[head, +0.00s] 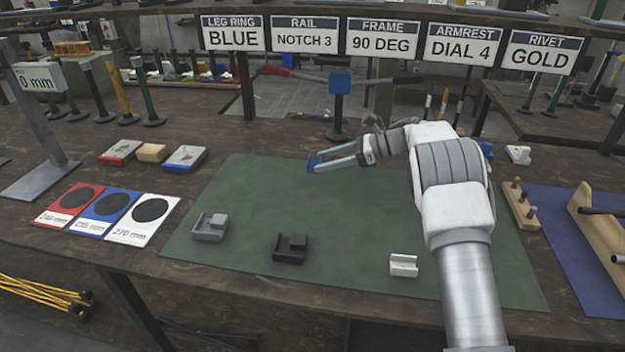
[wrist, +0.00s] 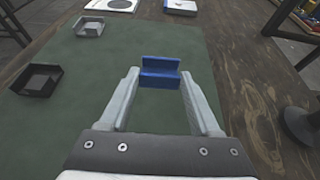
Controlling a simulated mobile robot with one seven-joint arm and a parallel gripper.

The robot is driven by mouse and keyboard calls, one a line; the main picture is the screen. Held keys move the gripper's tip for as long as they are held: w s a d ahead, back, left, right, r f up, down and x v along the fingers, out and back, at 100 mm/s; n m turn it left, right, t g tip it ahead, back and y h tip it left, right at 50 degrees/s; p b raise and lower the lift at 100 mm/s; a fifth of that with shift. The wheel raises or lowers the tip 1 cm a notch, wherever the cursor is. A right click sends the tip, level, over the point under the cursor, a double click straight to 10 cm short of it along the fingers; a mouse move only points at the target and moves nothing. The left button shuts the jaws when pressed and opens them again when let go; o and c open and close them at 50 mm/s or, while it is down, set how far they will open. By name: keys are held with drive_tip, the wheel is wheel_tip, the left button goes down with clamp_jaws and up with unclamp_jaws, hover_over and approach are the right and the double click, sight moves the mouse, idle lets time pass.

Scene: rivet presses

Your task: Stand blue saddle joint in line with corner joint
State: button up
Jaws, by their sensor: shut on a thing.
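My gripper (head: 318,164) is shut on the blue saddle joint (head: 312,160), over the far part of the green mat. In the wrist view the blue saddle joint (wrist: 160,72) is a stepped blue piece between my fingertips (wrist: 160,78). I cannot tell whether it touches the mat. Which of these is the corner joint is not marked.
The green mat (head: 345,215) has clear room in its middle. A blue-topped post (head: 339,105) stands just beyond its far edge. Coloured length cards (head: 143,220) lie to the left. A wooden peg block (head: 521,206) and a white piece (head: 518,154) are at the right.

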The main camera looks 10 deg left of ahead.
sight(315, 163)
drive_tip(key=a, duration=0.1)
drive_tip(key=a+f, duration=0.2)
drive_tip(key=shift+w+a, duration=0.2)
drive_tip(key=shift+w, duration=0.05)
drive_tip(key=shift+f+b, duration=0.65)
drive_tip(key=shift+f, duration=1.35)
drive_tip(key=shift+f, duration=0.1)
drive_tip(key=shift+f, duration=0.15)
drive_tip(key=o, duration=1.3)
